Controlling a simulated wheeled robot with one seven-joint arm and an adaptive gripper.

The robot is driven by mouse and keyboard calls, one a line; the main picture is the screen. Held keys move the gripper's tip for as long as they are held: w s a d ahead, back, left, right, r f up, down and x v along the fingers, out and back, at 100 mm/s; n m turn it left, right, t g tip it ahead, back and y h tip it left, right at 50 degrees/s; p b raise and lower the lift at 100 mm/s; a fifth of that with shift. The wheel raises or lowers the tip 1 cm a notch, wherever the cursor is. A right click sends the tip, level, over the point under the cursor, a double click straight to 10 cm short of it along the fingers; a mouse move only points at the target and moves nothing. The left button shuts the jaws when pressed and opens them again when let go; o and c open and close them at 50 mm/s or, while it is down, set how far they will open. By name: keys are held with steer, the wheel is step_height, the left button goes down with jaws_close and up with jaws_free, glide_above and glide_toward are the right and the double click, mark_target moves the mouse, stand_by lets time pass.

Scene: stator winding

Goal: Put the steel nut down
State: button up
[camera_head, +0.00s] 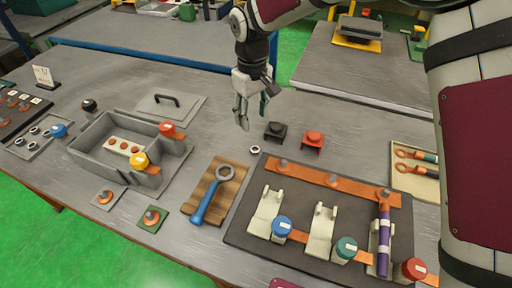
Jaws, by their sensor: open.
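A small steel nut (255,150) lies on the bare grey tabletop, between the wrench board and the black clamp block. My gripper (244,119) hangs above the table, up and slightly left of the nut in the picture. Its fingers point down and are apart, with nothing seen between them. The nut is clear of the fingers. Several more nut-like rings sit in a grey tray (17,151) at the far left.
A blue-handled wrench (211,195) lies on a wooden board (231,190). A dark mat (262,219) with copper bars and clamps is at right. Black (275,131) and red (313,141) blocks stand near the nut. A grey open box (84,152) and its lid (184,107) are at left.

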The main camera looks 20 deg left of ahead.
steer(key=p, duration=0.1)
glide_above(255, 146)
steer(key=s, duration=0.2)
steer(key=f, duration=0.7)
steer(key=shift+w+f, duration=0.25)
steer(key=shift+f, duration=0.1)
steer(key=shift+w+d+f+p, duration=0.1)
steer(key=shift+f+p, duration=0.25)
steer(key=shift+f, duration=1)
steer(key=shift+w+d+f+p, duration=0.1)
steer(key=shift+f+p, duration=0.25)
steer(key=shift+f, duration=1)
jaws_close()
